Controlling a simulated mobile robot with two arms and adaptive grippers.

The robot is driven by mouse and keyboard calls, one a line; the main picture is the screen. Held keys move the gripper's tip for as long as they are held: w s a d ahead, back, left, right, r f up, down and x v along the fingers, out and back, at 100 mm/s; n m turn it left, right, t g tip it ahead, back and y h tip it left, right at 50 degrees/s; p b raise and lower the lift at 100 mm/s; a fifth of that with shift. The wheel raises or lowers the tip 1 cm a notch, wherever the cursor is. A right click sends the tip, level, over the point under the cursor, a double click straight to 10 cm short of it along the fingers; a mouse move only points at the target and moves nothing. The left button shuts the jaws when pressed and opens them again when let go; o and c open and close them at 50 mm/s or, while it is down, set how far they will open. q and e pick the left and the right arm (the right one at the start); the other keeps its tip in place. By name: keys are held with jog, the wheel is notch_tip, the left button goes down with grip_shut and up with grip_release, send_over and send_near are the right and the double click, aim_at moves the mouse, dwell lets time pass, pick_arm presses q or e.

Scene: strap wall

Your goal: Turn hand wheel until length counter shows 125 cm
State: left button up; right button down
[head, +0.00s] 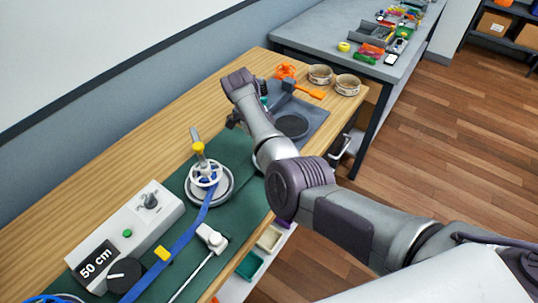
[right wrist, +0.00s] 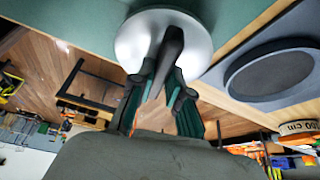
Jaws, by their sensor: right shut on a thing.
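The length counter (head: 96,262) reads 50 cm on its dark display, on a white box at the lower left in the head view. The white spoked hand wheel (head: 204,173), with a yellow knob (head: 198,148) on top, stands on a round grey base on the green mat. A blue strap (head: 185,237) runs from it towards the lower left. My right gripper (right wrist: 165,78) is shut on a dark upright piece in front of a silvery disc (right wrist: 142,38) in the right wrist view. I cannot tell what that piece belongs to. My left gripper is out of view.
A black dial (head: 125,275), green button (head: 127,233) and grey knob (head: 149,201) sit on the white box. A grey mat with a black disc (head: 292,125) lies beyond my right arm. Two strap rolls (head: 347,84) and orange items stand at the table's far end.

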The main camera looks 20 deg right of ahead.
jog(key=m+y+b, duration=0.1)
jog(key=m+b, duration=0.1)
jog(key=m, duration=0.1)
jog(key=shift+w+d+m+g+b, duration=0.1)
jog(key=shift+m+g+b, duration=0.2)
jog(key=shift+g, duration=0.1)
jog(key=shift+d+m+g+y+b, duration=0.1)
jog(key=shift+m+g+y+b, duration=0.3)
jog(key=shift+m, duration=0.8)
jog(key=shift+m, duration=0.3)
jog(key=c, duration=1.1)
grip_release()
